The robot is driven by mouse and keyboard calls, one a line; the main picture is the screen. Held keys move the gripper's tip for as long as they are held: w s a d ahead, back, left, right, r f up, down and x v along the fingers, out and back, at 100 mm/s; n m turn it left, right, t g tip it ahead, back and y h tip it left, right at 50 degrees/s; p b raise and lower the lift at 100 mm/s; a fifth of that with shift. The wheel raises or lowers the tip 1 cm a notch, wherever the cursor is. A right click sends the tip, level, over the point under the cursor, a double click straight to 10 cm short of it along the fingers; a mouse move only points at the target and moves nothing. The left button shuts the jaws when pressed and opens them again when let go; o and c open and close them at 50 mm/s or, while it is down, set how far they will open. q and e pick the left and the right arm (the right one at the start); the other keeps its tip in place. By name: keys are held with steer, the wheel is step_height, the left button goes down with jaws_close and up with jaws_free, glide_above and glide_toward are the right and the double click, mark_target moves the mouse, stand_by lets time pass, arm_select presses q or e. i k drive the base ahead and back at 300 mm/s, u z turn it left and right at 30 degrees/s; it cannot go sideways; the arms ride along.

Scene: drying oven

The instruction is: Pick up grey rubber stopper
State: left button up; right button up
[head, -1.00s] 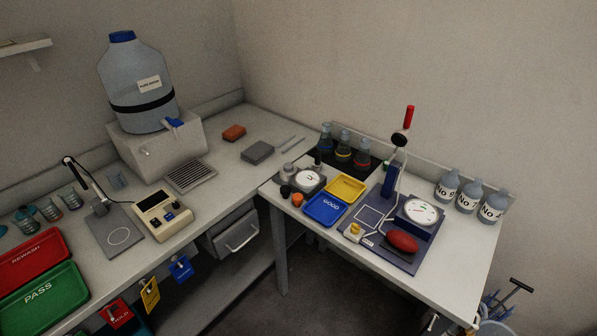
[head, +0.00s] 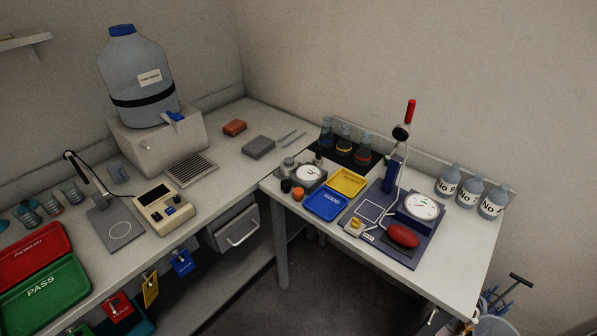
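Several small stoppers sit at the left end of the right-hand table. A grey, rounded piece (head: 288,164) at the back left of this group looks most like the grey rubber stopper, but it is too small to be sure. A black stopper (head: 286,185) and an orange stopper (head: 298,194) stand in front of it. A white round dial (head: 309,173) is just to its right. Neither of my grippers shows in the head view.
A blue tray (head: 322,216) and yellow tray (head: 348,193) lie right of the stoppers. Flasks stand on a black mat (head: 342,149) behind. A pump rig with a red bulb (head: 404,236) and several labelled bottles (head: 469,192) fill the right side. The floor before the table is clear.

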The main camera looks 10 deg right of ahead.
mark_target(289, 162)
steer(key=z, duration=2.4)
steer(key=k, duration=0.8)
steer(key=u, duration=0.65)
steer(key=i, duration=0.5)
